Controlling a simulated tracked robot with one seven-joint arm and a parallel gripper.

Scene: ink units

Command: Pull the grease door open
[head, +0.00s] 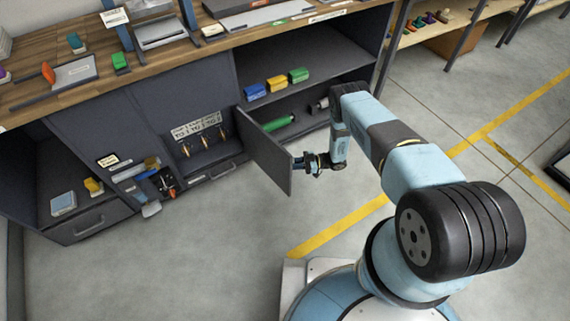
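A dark grey door panel (265,155) on the front of the workbench cabinet stands swung outward, hinged at its left edge. The open compartment (300,100) behind it shows blue, yellow and green boxes on a shelf and a green cylinder (278,123) below. No readable label marks this as the grease door.
Left of the door is an open bay (203,145) with orange-tipped tools and a label. A tool rack (160,183) juts from the cabinet further left. The wooden worktop (225,42) carries several items. The grey floor (230,230) in front is clear, with yellow lines.

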